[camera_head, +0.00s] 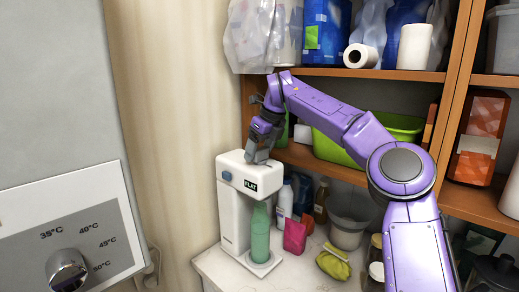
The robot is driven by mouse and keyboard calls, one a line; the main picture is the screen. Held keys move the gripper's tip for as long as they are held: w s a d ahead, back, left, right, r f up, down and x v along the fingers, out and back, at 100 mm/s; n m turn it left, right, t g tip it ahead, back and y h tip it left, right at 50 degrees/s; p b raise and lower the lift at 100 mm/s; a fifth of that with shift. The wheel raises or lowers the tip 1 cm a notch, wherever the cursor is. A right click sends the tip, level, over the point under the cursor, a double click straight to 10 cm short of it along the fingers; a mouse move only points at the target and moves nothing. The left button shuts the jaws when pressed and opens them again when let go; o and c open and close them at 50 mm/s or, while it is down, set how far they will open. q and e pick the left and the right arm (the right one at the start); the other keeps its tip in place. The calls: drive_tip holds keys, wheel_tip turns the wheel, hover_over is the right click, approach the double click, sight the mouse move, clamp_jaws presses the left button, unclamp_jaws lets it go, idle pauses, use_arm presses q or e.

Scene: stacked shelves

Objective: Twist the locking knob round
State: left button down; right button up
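A white drink machine (231,206) stands on the pale counter, with a dark "FLAT" label (251,185) on its front. A small blue-grey knob or button (227,176) sits on its front, left of the label. A green bottle (260,232) stands upright under the machine's head. My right gripper (257,157) points down at the top of the machine, behind the label. Its fingertips are close to the top, and I cannot tell whether they touch it or hold a knob there. My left gripper is not in view.
A grey panel with a round dial (66,270) and temperature marks fills the lower left. Wooden shelves (350,74) hold rolls, bags and a green bin (335,149). Bottles, a pink pouch (294,236) and a grey bucket (347,231) crowd the counter right of the machine.

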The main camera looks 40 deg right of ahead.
drive_tip(key=c, duration=0.5)
drive_tip(key=shift+o, duration=0.2)
drive_tip(key=m+h+b, duration=0.1)
drive_tip(key=m+b, duration=0.1)
drive_tip(key=m, duration=0.1)
drive_tip(key=shift+f+m, duration=0.1)
drive_tip(key=shift+m, duration=0.2)
drive_tip(key=shift+m+h, duration=0.6)
drive_tip(key=shift+m, duration=0.3)
drive_tip(key=m, duration=0.2)
drive_tip(key=shift+m+g+h+b, duration=0.35)
drive_tip(key=shift+m+g+h, duration=0.05)
drive_tip(key=m, duration=0.1)
drive_tip(key=m+h, duration=0.1)
drive_tip(key=m, duration=0.1)
drive_tip(key=m+g, duration=0.1)
drive_tip(key=shift+r+p, duration=0.25)
drive_tip(key=shift+p, duration=0.15)
drive_tip(key=m+g+p, duration=0.1)
drive_tip(key=m, duration=0.2)
drive_tip(key=m+g+h+p, duration=0.1)
drive_tip(key=m, duration=0.1)
drive_tip(key=shift+m, duration=0.4)
drive_tip(key=shift+f, duration=0.1)
